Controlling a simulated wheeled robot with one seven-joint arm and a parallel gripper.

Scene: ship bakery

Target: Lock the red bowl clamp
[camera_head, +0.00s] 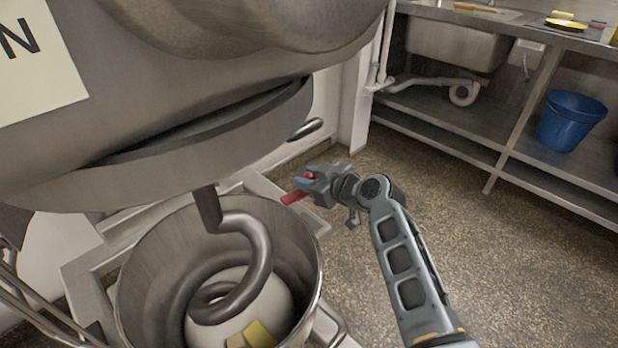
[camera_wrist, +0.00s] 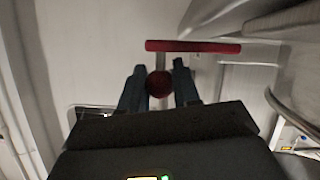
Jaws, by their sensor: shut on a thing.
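The red bowl clamp shows in the wrist view as a round red knob (camera_wrist: 159,84) and a red bar (camera_wrist: 193,46) just beyond it. A short grey stem shows between knob and bar. My gripper (camera_wrist: 159,76) has a dark finger on each side of the knob and is shut on it. In the head view my gripper (camera_head: 312,183) is beside the mixer's bowl frame, with the red bar (camera_head: 294,197) sticking out at its left. The fingers hide part of the clamp there. The metal mixing bowl (camera_head: 309,262) stands to the left, with the spiral hook (camera_head: 262,248) in it.
The big mixer head (camera_head: 200,135) overhangs the bowl at the upper left. A steel shelf unit (camera_head: 455,150) with a sink (camera_head: 455,45) and a blue bucket (camera_head: 570,122) stands at the upper right. Speckled floor (camera_head: 500,270) at the right is clear.

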